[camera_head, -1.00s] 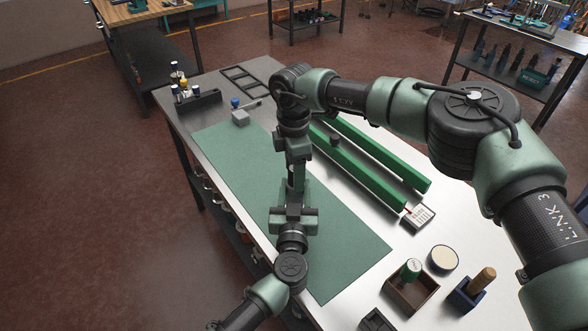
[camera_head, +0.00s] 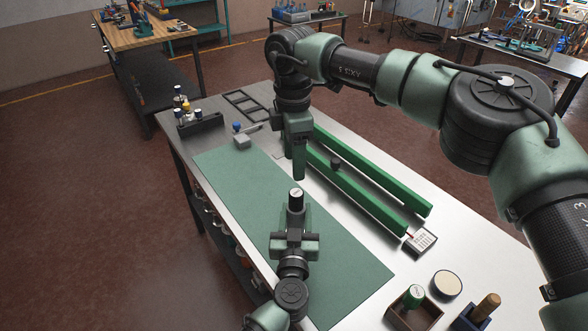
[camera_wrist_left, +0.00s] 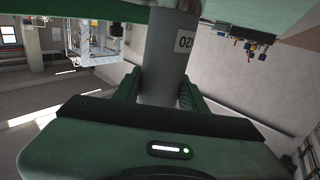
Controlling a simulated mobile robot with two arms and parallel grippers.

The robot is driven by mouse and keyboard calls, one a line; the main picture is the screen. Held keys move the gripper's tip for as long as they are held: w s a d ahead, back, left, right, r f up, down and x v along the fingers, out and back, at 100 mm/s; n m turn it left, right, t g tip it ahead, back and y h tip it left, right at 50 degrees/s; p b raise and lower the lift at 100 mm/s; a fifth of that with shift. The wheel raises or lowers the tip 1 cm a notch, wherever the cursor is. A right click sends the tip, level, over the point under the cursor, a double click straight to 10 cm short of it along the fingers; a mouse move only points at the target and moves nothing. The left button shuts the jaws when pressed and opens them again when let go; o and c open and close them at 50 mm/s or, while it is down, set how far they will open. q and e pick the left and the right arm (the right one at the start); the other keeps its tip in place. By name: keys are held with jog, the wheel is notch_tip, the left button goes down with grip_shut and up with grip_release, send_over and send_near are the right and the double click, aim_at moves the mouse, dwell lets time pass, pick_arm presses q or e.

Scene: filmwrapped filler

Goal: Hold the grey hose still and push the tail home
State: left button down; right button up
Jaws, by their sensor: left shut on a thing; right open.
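My left gripper (camera_head: 296,214) is shut on the grey hose. In the left wrist view the hose (camera_wrist_left: 166,60) is a smooth grey cylinder with a pale printed label, between the two green fingers. In the head view its dark end with a pale patch (camera_head: 296,200) stands up from the left gripper, over the green mat. My right gripper (camera_head: 294,166) is open and points down, apart from the hose and a little beyond it. I cannot make out the tail or how deep it sits.
A green mat (camera_head: 240,195) covers the near side of the table. Two long green bars (camera_head: 365,203) lie to the right, with a calculator (camera_head: 421,239) at their near end. A wooden box (camera_head: 405,318), a blue box (camera_head: 470,318) and a round tin (camera_head: 446,284) stand at front right.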

pick_arm(q)
jog(key=c, duration=0.7)
grip_release()
jog(key=shift+s+d+f, duration=0.1)
jog(key=shift+d+f, duration=0.05)
jog(key=shift+f, duration=0.05)
jog(key=shift+d, duration=0.1)
jog(key=shift+r, duration=0.1)
